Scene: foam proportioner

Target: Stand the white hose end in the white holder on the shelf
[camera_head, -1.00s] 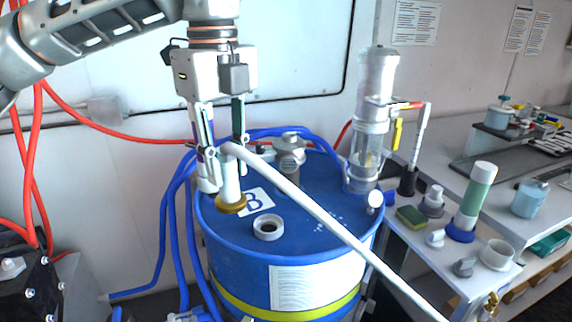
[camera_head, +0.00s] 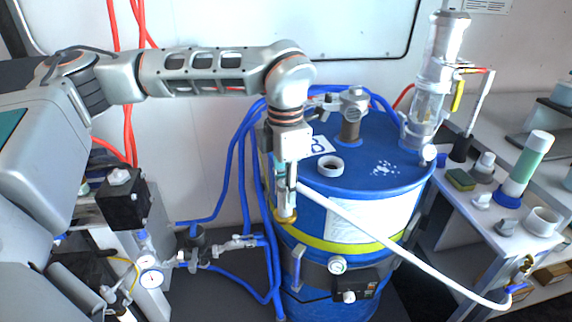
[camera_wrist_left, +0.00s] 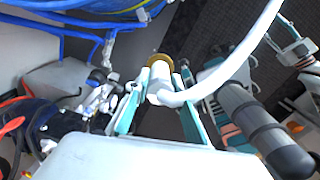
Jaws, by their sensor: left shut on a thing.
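My left gripper (camera_head: 285,188) points down and is shut on the white hose end, which has a brass collar (camera_head: 286,218) at its lower tip. It is in front of the blue drum's left side. In the left wrist view the white hose end (camera_wrist_left: 160,82) sits between the fingers, its brass collar beyond. The white hose (camera_head: 400,250) runs from the gripper to the right, sagging toward a fitting at the shelf's front edge. A white, open-topped round holder (camera_head: 543,221) stands empty on the right shelf (camera_head: 490,231). I do not see my right gripper.
The blue drum (camera_head: 385,172) stands between my gripper and the shelf, with a white ring (camera_head: 330,166) on its lid. A cabinet with gauges (camera_head: 151,278) stands left.

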